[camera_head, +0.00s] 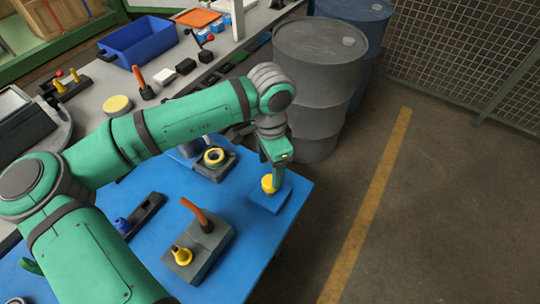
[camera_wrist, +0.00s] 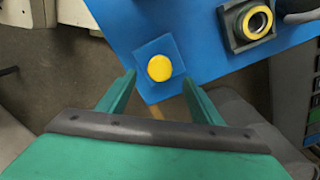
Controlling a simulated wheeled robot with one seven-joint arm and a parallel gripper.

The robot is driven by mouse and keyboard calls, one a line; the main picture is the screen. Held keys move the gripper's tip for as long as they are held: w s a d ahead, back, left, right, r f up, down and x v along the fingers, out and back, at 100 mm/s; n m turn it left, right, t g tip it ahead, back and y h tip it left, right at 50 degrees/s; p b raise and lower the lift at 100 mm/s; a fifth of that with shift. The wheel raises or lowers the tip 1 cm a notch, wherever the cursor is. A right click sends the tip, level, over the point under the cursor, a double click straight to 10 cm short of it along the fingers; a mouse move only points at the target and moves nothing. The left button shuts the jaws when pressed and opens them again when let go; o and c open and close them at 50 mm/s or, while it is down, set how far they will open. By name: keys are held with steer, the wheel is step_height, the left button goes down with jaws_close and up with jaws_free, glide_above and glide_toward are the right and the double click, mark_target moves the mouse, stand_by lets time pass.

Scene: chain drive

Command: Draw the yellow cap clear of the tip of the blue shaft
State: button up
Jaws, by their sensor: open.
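The yellow cap (camera_head: 268,184) is a small round piece above a blue square base (camera_head: 266,200) near the right corner of the blue table. In the wrist view the cap (camera_wrist: 159,68) shows from above as a yellow disc over the blue square base (camera_wrist: 172,46). The blue shaft itself is hidden; I cannot tell how far the cap covers it. My gripper (camera_head: 276,172) points down at the cap. In the wrist view my gripper (camera_wrist: 158,80) is open, with one finger to each side of the cap and nothing seen held.
A grey block with a yellow ring (camera_head: 214,157) stands left of the cap. A grey block with an orange lever (camera_head: 196,215) and yellow cone (camera_head: 181,255) stands nearer the front. A grey drum (camera_head: 318,75) stands behind the blue table (camera_head: 245,265). The floor at right is clear.

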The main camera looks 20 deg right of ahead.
mark_target(271, 180)
steer(key=shift+f, duration=2.55)
steer(key=c, duration=1.1)
steer(key=shift+r, duration=4.2)
steer(key=shift+c, duration=0.2)
